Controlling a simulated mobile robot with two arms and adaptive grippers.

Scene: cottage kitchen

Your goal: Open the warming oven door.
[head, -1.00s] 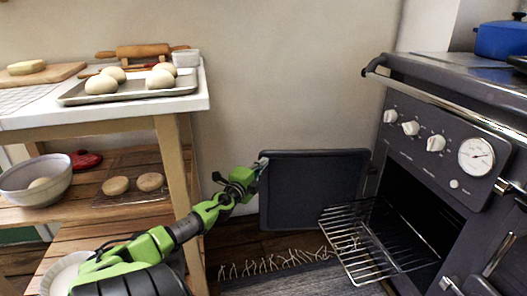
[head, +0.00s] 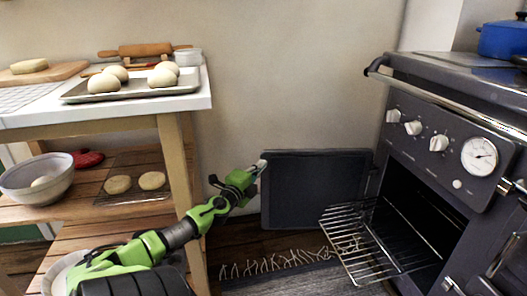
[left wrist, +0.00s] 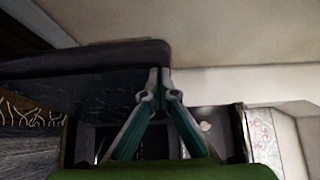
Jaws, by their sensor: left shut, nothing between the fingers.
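The warming oven door (head: 315,190) is a dark flat panel standing wide open, swung out to the left of the oven cavity (head: 408,215) near the wall. My left gripper (head: 261,165) is at the door's upper left, free edge, on the side away from the stove. In the left wrist view the fingers (left wrist: 158,78) are shut and empty, close beside the dark door panel (left wrist: 80,70). I cannot tell if they touch it. My right gripper is not in view.
A wire rack (head: 365,245) sticks out of the oven cavity. A wooden table (head: 190,100) with a dough tray (head: 130,94) stands at the left, close to my left arm. A fringed grey rug (head: 300,277) lies on the floor. A blue pot (head: 503,40) sits on the stove.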

